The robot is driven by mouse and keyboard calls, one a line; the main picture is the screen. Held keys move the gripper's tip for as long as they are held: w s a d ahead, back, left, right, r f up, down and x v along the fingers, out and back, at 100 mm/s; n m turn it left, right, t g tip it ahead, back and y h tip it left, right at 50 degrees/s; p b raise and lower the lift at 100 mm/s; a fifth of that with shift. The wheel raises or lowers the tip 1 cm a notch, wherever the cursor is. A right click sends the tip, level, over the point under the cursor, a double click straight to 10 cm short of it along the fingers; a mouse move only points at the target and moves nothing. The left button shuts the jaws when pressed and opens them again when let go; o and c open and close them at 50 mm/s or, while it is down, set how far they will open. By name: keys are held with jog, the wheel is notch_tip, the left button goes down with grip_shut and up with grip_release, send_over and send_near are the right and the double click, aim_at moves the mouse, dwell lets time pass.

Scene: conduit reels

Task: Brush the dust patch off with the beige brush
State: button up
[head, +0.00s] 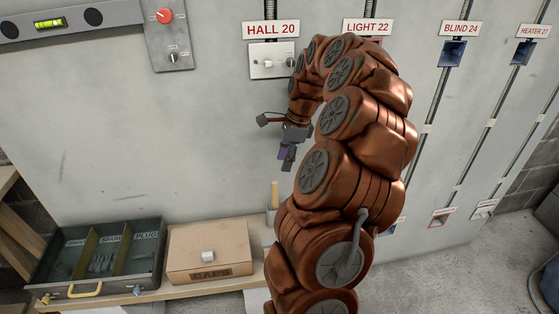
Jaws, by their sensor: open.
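A beige upright handle (274,195), perhaps the brush, stands on the bench beside the cardboard box, partly behind my arm. Its lower end is hidden, so I cannot tell its bristles. I cannot clearly make out a dust patch; the grey wall panel (150,120) shows only faint dark streaks at the left. My gripper (275,142) is open and appears empty, in front of the panel below the HALL 20 switch plate (271,61) and above the beige handle, apart from it.
A cardboard box (209,272) with a small white block on its lid stands on the wooden bench. A divided dark drawer (148,258) holds parts at the left. A spirit level (68,22) and red-knob panel (165,45) are on the wall. BLIND 24 and HEATER 27 conduits run at right.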

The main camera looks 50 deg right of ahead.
aim_at(276, 182)
jog(key=shift+w+d+b+x, duration=0.15)
jog(key=shift+b+x, duration=0.3)
jog(key=shift+x, duration=1.1)
jog(key=shift+w+b+x, duration=0.15)
jog(key=shift+b+x, duration=0.3)
jog(key=shift+x, duration=1.1)
jog(key=shift+w+d+b+x, duration=0.15)
jog(key=shift+b+x, duration=0.3)
jog(key=shift+x, duration=1.1)
grip_shut()
jog(key=shift+p+v, duration=0.3)
jog(key=shift+v, duration=0.75)
jog(key=shift+w+a+r+p, duration=0.1)
jog(key=shift+r+p, duration=0.5)
jog(key=shift+r, duration=1.2)
jog(key=shift+a+r+p, duration=0.1)
jog(key=shift+r+p, duration=0.45)
jog(key=shift+r, duration=1.35)
